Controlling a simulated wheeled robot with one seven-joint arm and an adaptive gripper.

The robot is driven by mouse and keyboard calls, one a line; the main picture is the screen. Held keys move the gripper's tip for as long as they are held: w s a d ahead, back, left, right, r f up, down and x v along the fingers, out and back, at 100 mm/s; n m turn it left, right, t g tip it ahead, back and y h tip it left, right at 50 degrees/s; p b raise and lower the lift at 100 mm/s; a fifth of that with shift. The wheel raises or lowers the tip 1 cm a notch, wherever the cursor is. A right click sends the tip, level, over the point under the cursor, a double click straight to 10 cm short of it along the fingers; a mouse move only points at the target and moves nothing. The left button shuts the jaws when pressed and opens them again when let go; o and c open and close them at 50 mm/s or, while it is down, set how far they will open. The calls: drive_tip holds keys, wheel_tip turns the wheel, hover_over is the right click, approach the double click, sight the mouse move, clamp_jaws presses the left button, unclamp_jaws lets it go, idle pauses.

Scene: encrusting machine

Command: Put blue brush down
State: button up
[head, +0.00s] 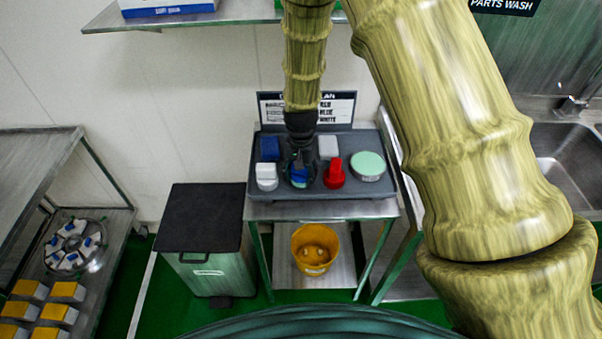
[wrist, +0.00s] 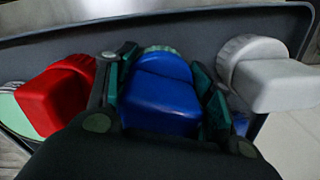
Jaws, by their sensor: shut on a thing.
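The blue brush (wrist: 158,98) is between the two fingers of my gripper (wrist: 160,85) in the wrist view, and the fingers are shut on it. In the head view the blue brush (head: 299,177) shows low in my gripper (head: 299,166), over the front middle of the grey tray (head: 300,194). It looks upright, at or very near the tray surface; I cannot tell if it touches. The red brush (head: 334,174) stands to its right and the white brush (head: 266,177) to its left in the head view.
A blue block (head: 269,148), a white block (head: 328,147) and a round pale green pad (head: 367,166) also lie on the tray. A sign (head: 338,108) stands behind it. A black-lidded bin (head: 203,218) is at left, and a yellow bucket (head: 315,250) is below.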

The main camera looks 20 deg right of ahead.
drive_tip(key=shift+f, duration=0.5)
drive_tip(key=shift+f, duration=0.15)
drive_tip(key=o, duration=1.3)
drive_tip(key=shift+r, duration=0.2)
drive_tip(key=shift+r+b, duration=2.05)
drive_tip(key=shift+r, duration=3.9)
